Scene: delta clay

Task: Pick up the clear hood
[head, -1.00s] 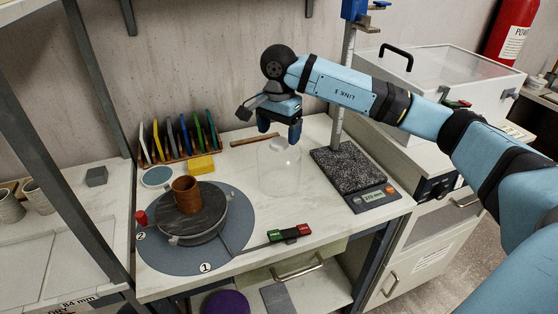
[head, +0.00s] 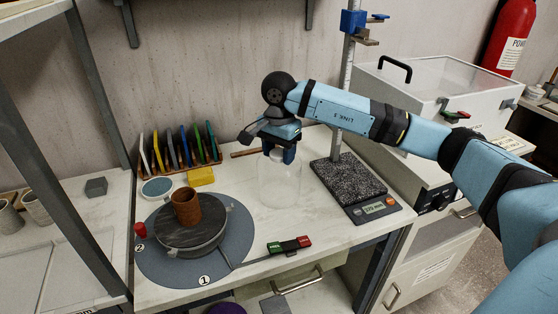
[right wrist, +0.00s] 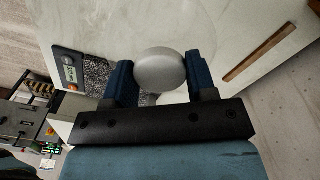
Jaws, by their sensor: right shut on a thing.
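The clear hood (head: 279,184) is a transparent cylinder with a pale round knob on top, standing at the middle of the white worktop. My right gripper (head: 279,155) is above it, pointing down, with its blue fingers shut on the knob. In the right wrist view the knob (right wrist: 160,70) sits between the two fingers (right wrist: 160,85). The hood's clear wall is faint, and I cannot tell whether its base touches the worktop. My left gripper is not in view.
A brown clay cup (head: 186,207) stands on a dark turntable (head: 190,235) at left. A scale with a speckled plate (head: 347,180) and a stand pole are close on the right. A rack of coloured tiles (head: 180,150) is behind. A green-and-red switch (head: 289,246) is in front.

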